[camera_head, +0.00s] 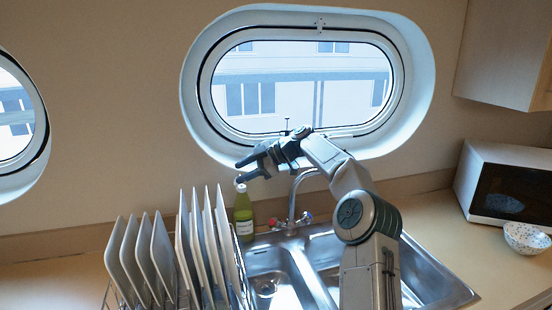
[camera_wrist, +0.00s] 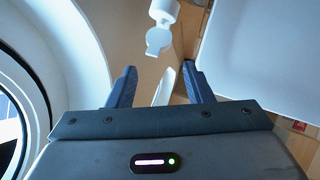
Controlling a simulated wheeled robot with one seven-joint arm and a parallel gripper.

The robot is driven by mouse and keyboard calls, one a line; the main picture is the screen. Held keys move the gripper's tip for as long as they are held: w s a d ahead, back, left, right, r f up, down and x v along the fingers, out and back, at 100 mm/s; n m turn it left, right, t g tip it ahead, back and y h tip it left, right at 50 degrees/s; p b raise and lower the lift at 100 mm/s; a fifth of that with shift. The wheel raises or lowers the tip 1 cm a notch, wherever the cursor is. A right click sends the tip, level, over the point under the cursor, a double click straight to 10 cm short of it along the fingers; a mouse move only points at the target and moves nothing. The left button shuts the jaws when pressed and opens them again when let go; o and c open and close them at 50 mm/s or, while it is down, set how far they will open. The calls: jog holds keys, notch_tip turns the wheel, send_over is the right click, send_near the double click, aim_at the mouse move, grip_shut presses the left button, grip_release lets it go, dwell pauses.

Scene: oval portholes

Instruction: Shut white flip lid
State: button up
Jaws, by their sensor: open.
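A green bottle (camera_head: 243,218) with a pale label stands at the back of the sink, beside the dish rack. Its white cap (camera_head: 241,188) is at the top, just below my gripper (camera_head: 239,173). In the wrist view, a white cap-like piece (camera_wrist: 164,10) shows at the top, with a round white flap (camera_wrist: 158,40) joined to it and swung out; this looks like the flip lid, open. My gripper (camera_wrist: 159,72) is open, its two dark fingers apart, and the flap appears beyond the fingertips. Nothing is held. The bottle's body is not clear in the wrist view.
Upright white plates (camera_head: 208,240) stand in a rack just left of the bottle; one large plate (camera_wrist: 262,50) fills the wrist view's right. The oval window frame (camera_wrist: 75,50) is close on its left. A faucet (camera_head: 293,200) stands right of the bottle.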

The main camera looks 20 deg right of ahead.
jog(key=s+a+r+b+v, duration=0.1)
jog(key=s+v, duration=0.1)
jog(key=v, duration=1.1)
jog(key=shift+d+r, duration=0.15)
jog(key=shift+d, duration=0.05)
